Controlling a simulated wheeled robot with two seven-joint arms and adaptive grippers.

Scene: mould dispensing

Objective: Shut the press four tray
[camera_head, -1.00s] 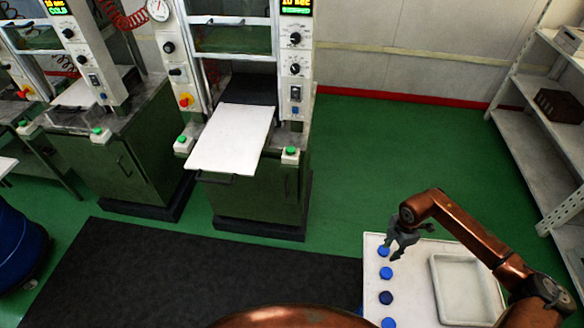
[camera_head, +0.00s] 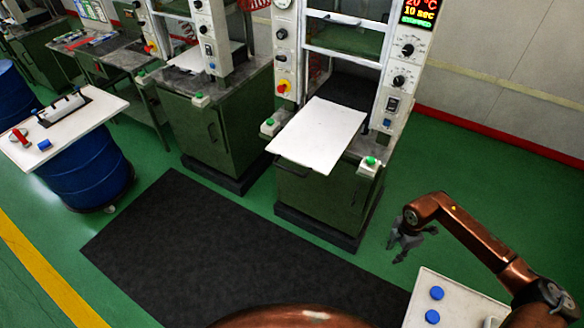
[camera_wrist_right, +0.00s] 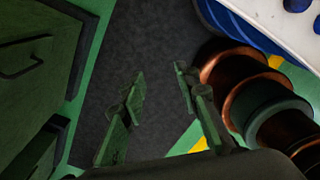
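A flat white tray (camera_head: 318,133) sticks out of the front of the nearest press (camera_head: 345,60), above its green cabinet. A dark handle shows under the tray's front edge. No press number can be read. My right gripper (camera_head: 402,248) is in front of and to the right of that cabinet, lower than the tray and apart from it. In the right wrist view its two fingers (camera_wrist_right: 160,105) are spread with nothing between them. My left gripper is not in view.
A second press (camera_head: 215,40) with a light tray stands to the left. A blue drum (camera_head: 92,175) carries a white top. A white table (camera_head: 462,306) with blue knobs is at the bottom right. The dark floor mat (camera_head: 220,255) in front of the press is clear.

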